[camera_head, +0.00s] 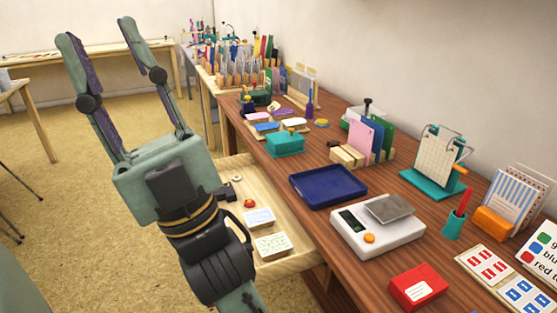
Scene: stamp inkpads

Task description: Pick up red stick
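A thin red stick (464,200) stands upright, slightly tilted, in a small teal cup (453,225) at the right of the wooden table. Its lower end is hidden inside the cup. My gripper (97,30) is at the upper left, raised over the floor beside the table. Its two fingers point up and are spread wide apart, with nothing between them. It is far to the left of the red stick and not touching anything.
Around the cup stand an orange holder with cards (492,222), a teal stand with paper (436,183), a white scale (372,235) and a red box (418,287). A blue tray (328,186) lies farther back. An open drawer (285,268) juts out below the table edge.

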